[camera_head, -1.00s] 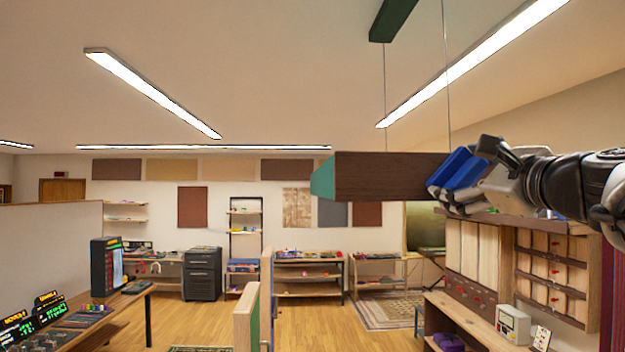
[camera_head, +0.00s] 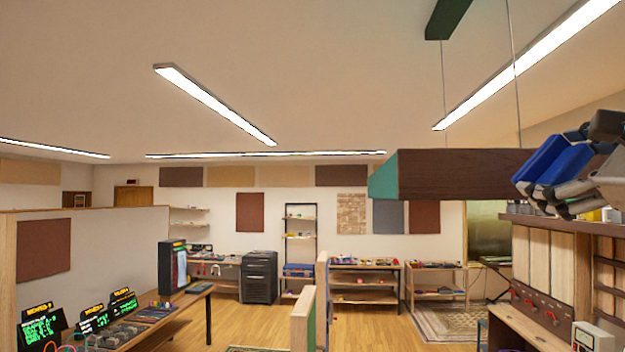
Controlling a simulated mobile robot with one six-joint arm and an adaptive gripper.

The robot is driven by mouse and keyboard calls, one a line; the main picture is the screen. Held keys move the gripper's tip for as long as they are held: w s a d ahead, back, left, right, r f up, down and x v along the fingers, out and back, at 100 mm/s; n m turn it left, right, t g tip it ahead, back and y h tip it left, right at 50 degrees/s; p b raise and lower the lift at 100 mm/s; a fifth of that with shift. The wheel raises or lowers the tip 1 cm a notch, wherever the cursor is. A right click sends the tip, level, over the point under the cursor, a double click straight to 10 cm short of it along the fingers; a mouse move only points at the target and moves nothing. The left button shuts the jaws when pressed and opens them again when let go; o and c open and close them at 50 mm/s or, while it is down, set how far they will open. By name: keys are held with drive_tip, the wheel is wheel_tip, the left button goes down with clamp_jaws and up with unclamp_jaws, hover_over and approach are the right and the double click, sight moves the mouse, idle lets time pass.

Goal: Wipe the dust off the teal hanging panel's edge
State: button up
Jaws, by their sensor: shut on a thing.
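The hanging panel (camera_head: 460,174) is a dark brown beam with a teal end face (camera_head: 383,178) at its left. It hangs on two thin wires at the right of the head view. My gripper (camera_head: 566,172) is at the right edge, shut on a blue block-like thing (camera_head: 540,160). The blue thing overlaps the right part of the panel in the picture. I cannot tell whether they touch. The panel's right end is hidden behind my gripper and the blue thing. No dust can be made out at this size.
A dark green ceiling mount (camera_head: 447,18) is above the panel. A wooden shelf unit (camera_head: 550,255) stands below at the right. A partition (camera_head: 308,315) stands at lower middle, and a desk (camera_head: 190,300) with displays is at the left. Wood floor (camera_head: 375,330) is open between them.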

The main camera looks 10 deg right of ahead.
drive_tip(key=shift+s+a, duration=0.1)
drive_tip(key=shift+s, duration=0.15)
drive_tip(key=shift+r, duration=0.1)
